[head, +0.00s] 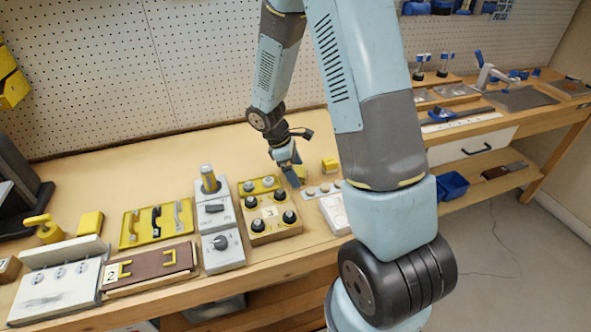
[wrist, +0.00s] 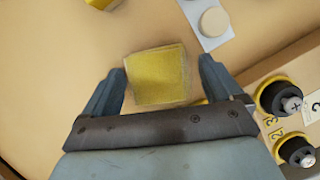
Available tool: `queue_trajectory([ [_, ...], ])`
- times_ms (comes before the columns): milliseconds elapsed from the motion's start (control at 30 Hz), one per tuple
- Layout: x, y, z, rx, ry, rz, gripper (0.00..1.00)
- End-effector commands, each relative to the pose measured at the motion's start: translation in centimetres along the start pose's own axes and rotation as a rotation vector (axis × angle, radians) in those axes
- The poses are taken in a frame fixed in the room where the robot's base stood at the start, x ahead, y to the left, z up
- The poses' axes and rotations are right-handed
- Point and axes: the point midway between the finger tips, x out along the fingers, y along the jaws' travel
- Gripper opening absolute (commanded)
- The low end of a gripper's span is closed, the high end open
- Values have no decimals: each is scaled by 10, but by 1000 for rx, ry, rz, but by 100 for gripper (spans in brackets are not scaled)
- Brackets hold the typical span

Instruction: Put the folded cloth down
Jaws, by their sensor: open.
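A yellow folded cloth (wrist: 158,75), square with a textured top, lies between the fingers of my gripper (wrist: 162,82) in the wrist view. The fingers are open on either side of it, with a narrow gap showing at each side. It appears to rest on the wooden bench, though its exact height is hard to tell. In the head view my gripper (head: 290,172) is low over the bench, just behind the knob board, and largely hides the cloth.
A board with black knobs (head: 269,213) stands in front of my gripper. A pale strip with round buttons (head: 322,190) lies to the right. A small yellow block (head: 329,164) sits behind that strip. Bare bench (head: 130,172) lies to the left and behind.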

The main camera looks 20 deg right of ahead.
Motion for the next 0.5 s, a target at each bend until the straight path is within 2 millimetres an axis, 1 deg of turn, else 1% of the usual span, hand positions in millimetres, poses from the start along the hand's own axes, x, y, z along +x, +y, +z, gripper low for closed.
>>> queue_trajectory([
  [133,-4,0,1,1,1,1,92],
  [233,-14,1,0,1,2,2,92],
  [367,-37,1,0,2,3,3,92],
  [500,-65,1,1,2,3,3,92],
])
